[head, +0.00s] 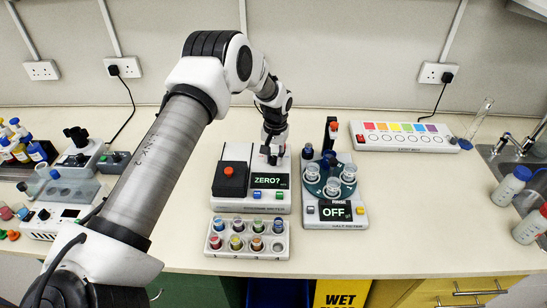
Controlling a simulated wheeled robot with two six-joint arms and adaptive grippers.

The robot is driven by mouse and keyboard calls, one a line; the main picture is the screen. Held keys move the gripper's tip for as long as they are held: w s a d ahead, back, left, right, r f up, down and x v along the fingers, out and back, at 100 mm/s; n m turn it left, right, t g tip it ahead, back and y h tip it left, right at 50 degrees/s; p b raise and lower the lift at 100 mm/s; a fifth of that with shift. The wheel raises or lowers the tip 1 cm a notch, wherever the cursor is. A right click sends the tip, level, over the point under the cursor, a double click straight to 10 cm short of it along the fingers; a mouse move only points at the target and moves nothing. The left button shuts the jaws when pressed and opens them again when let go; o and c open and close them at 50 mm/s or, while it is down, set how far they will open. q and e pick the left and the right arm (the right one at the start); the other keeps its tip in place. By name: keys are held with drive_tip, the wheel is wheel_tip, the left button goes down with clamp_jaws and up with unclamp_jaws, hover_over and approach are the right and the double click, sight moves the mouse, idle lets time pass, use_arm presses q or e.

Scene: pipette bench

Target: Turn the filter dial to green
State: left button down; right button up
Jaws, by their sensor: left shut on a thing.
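The white meter (222,204) stands mid-bench. It has a dark sample chamber (230,182) with a red-orange patch on top, a screen (268,180) reading "ZERO?", and a blue and a green button below the screen. My left gripper (272,157) points down onto the rear right of this meter, just behind the screen. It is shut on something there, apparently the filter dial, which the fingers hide. I cannot make out the dial's colour setting. My right gripper is not in view.
A vial rack (248,253) with several coloured caps stands in front of the meter. A light box with colour patches (405,137) lies behind right. Bench space right of the carousel is clear.

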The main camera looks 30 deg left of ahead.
use_arm(q)
drive_tip(key=m, duration=0.1)
drive_tip(key=m+b, duration=0.1)
drive_tip(key=m, duration=0.1)
drive_tip(key=shift+f+b, duration=0.25)
drive_tip(key=shift+b, duration=0.05)
drive_tip(key=shift+s+m+b, duration=0.1)
drive_tip(key=shift+m+b, duration=0.5)
drive_tip(key=shift+m, duration=1.2)
drive_tip(key=c, duration=1.2)
unclamp_jaws()
drive_tip(key=o, duration=0.3)
drive_tip(key=shift+w, duration=0.3)
drive_tip(key=shift+r, duration=0.4)
wheel_tip(320, 180, up, 11)
drive_tip(key=shift+d, duration=0.3)
